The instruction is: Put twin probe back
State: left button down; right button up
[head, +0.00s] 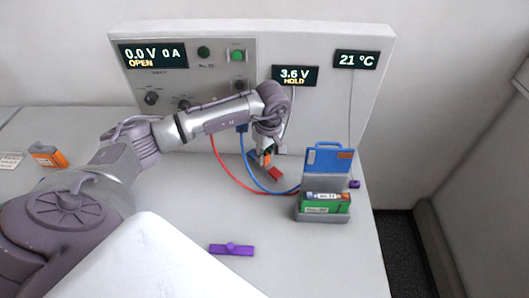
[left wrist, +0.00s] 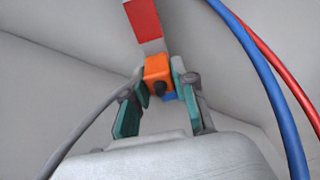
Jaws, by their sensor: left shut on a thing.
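My left gripper (head: 265,154) reaches in front of the instrument panel, low over the bench, pointing down. In the left wrist view its green-padded fingers (left wrist: 161,104) are shut on a small orange block (left wrist: 158,72) with a dark knob and a blue part below, which appears to be the twin probe. A red bar with a pale end (left wrist: 144,22) lies just beyond the block; I cannot tell whether they touch. The red piece also shows in the head view (head: 276,174). The probe's tips are hidden. My right gripper is not in view.
The panel (head: 220,60) stands behind, its small display (head: 295,75) reading 3.6 V HOLD. A purple piece (head: 232,250) lies in front; an orange battery (head: 47,154) lies left.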

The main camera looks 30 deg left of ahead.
pick_arm(q)
jog(key=shift+w+f+p, duration=0.1)
jog(key=shift+f+p, duration=0.2)
jog(key=shift+p, duration=0.1)
jog(key=shift+w+a+f, duration=0.1)
jog(key=shift+f, duration=0.25)
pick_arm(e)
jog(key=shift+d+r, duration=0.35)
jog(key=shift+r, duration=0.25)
pick_arm(q)
jog(key=shift+f, duration=0.15)
jog(key=c, duration=0.9)
grip_release()
jog(key=shift+c, duration=0.2)
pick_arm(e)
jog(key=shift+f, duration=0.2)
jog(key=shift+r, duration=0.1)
